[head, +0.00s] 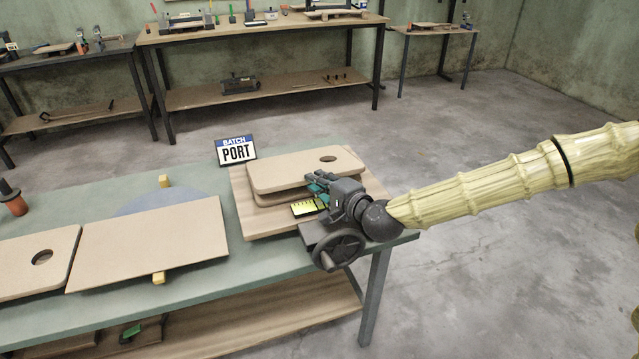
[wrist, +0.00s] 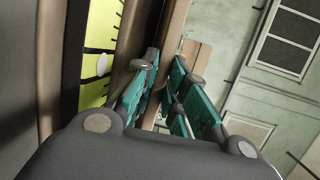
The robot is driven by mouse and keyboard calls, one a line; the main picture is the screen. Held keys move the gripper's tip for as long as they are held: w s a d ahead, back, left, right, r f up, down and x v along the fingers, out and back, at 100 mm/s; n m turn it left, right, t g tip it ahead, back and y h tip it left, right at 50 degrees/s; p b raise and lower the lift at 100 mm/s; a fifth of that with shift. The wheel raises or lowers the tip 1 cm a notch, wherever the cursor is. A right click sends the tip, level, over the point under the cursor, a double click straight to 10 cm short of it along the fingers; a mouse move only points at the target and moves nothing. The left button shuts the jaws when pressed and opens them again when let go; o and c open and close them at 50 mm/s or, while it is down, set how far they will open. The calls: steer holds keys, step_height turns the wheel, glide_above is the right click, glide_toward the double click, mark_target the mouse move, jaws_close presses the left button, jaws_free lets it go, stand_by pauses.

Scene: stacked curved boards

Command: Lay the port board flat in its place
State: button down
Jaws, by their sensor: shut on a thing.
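The port board (head: 290,172) is a tan curved board with an oval hole near its right end. In the wrist view my teal fingers (wrist: 160,100) stand either side of a brown board edge (wrist: 174,40). The fingers hide part of that edge. I cannot tell whether the board touches the one below along its whole length.
The "BATCH PORT" sign (head: 236,150) stands behind. A yellow marked plate (head: 308,207) lies by my gripper, near a dark handwheel (head: 338,250) at the bench corner.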

steer(key=shift+w+a, duration=0.25)
steer(key=shift+w, duration=0.5)
stand_by(0.4)
steer(key=c, duration=1.5)
jaws_free()
steer(key=shift+o, duration=0.3)
steer(key=o, duration=0.3)
steer(key=shift+f+b, duration=0.15)
steer(key=shift+b, duration=0.25)
steer(key=shift+w+a+r+g+h+p, duration=0.2)
steer(key=shift+g+h+p, duration=0.3)
steer(key=shift+p, duration=1.55)
steer(key=shift+w+a+r+g+h+p, duration=0.25)
steer(key=shift+g+p, duration=0.35)
steer(key=shift+p, duration=1.45)
steer(key=shift+w+g+h+p, duration=0.2)
steer(key=shift+g+h+p, duration=0.55)
steer(key=shift+p, duration=2.15)
